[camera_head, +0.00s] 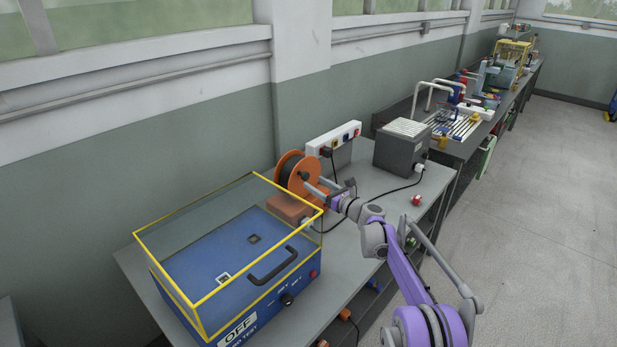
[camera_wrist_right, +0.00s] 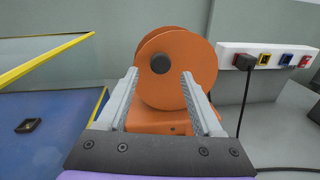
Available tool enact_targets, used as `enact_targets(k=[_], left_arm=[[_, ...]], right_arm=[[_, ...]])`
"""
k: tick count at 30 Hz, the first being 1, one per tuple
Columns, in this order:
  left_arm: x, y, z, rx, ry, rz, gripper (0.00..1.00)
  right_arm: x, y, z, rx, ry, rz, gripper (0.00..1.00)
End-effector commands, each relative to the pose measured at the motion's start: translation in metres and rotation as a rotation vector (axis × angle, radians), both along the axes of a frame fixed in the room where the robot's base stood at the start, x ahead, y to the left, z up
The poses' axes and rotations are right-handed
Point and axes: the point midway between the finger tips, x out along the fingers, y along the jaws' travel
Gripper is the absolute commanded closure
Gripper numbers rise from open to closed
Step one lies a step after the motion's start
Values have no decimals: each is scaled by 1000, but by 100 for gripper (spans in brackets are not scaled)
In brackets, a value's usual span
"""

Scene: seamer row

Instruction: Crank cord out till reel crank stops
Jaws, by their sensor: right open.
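The orange cord reel (camera_head: 287,165) stands on an orange base (camera_head: 288,207) on the bench by the wall. In the right wrist view the reel (camera_wrist_right: 195,60) fills the upper middle. A dark round knob (camera_wrist_right: 160,64), which looks like the crank handle, is on its near face; the knob also shows in the head view (camera_head: 304,176). My right gripper (camera_head: 315,187) is open and points at the reel. In the wrist view the knob appears between its spread fingertips (camera_wrist_right: 159,75), with no visible contact. How far the tips are from it I cannot tell. My left gripper is out of view.
A blue test box with a yellow-framed clear cover (camera_head: 160,262) stands left of the reel. A white socket strip (camera_head: 335,138) with a plug is behind to the right. A grey box (camera_head: 400,155) and a black cable (camera_head: 385,191) lie further right.

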Motion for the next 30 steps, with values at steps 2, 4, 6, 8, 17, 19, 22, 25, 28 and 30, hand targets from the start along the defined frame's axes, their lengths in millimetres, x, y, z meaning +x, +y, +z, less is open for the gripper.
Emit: enact_targets(k=[2, 4, 6, 8, 17, 19, 22, 25, 28, 30], left_arm=[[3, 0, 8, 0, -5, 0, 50], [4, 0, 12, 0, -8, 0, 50], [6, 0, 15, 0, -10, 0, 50], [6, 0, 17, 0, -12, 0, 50], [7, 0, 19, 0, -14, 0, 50], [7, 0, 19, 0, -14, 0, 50], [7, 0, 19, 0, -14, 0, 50], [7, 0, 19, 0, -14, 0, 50], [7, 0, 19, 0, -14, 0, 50], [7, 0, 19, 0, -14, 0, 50]], right_arm=[[12, 9, 3, -1, -2, 0, 32], [19, 14, 3, -1, -2, 0, 32], [25, 19, 3, -1, -2, 1, 32], [28, 22, 2, -2, -1, 0, 32], [34, 26, 0, -1, 0, -1, 32], [34, 26, 0, -1, 0, -1, 32], [34, 26, 0, -1, 0, -1, 36], [34, 26, 0, -1, 0, -1, 54], [34, 26, 0, -2, 0, -1, 72], [34, 26, 0, -2, 0, -1, 85]])
